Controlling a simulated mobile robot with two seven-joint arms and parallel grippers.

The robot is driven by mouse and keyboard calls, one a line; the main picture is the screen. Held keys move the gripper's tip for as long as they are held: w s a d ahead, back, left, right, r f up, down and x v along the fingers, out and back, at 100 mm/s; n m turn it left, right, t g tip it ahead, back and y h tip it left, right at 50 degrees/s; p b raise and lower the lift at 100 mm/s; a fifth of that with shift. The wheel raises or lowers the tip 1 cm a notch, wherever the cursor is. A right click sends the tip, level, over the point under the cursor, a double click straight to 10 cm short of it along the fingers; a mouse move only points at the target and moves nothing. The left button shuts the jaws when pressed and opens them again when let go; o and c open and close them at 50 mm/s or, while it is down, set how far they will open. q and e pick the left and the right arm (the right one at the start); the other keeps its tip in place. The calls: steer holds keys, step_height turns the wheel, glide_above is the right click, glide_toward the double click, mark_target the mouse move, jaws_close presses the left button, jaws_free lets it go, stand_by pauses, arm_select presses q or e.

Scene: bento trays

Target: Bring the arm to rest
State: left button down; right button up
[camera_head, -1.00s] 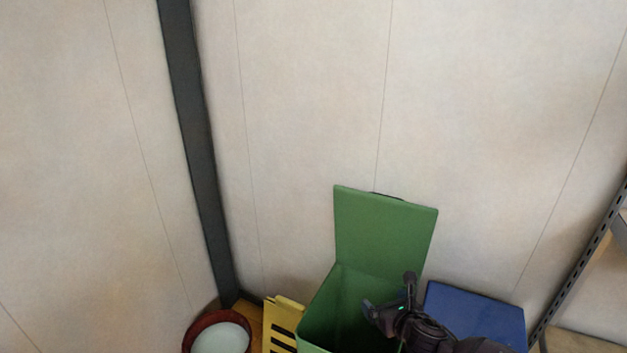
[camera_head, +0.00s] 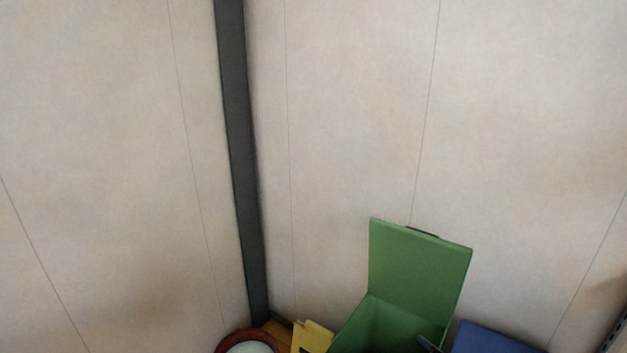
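Only a dark fingertip of my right gripper (camera_head: 428,344) shows at the bottom edge of the head view, at the right side of the green bin's opening. The rest of that gripper and its arm are below the frame, so I cannot tell whether it is open or shut, or whether it holds anything. My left gripper is not in view.
A green bin (camera_head: 380,325) stands with its lid (camera_head: 420,265) raised. A blue bin (camera_head: 490,338) is to its right, a yellow slotted object (camera_head: 312,338) and a dark red round container (camera_head: 232,340) to its left. Pale walls meet at a dark corner post (camera_head: 240,170).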

arm_select(q)
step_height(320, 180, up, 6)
steer(key=p, duration=0.5)
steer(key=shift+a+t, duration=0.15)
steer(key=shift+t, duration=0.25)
arm_select(e)
steer(key=s+d+m+g+h, duration=0.1)
steer(key=s+d+m, duration=0.1)
steer(key=s, duration=0.7)
steer(key=s+d+f+m+g+h, duration=0.1)
steer(key=s+d+m, duration=0.2)
steer(key=s, duration=0.6)
steer(key=s+d+f+m+h, duration=0.1)
steer(key=s+d+m+h, duration=0.1)
steer(key=s+m, duration=0.3)
steer(key=s, duration=0.4)
steer(key=shift+d+f+m+g, duration=0.15)
steer(key=shift+d+m+g, duration=0.2)
steer(key=shift+m+g, duration=0.05)
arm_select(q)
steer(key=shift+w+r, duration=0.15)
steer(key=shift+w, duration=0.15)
arm_select(e)
steer(key=shift+s, duration=0.1)
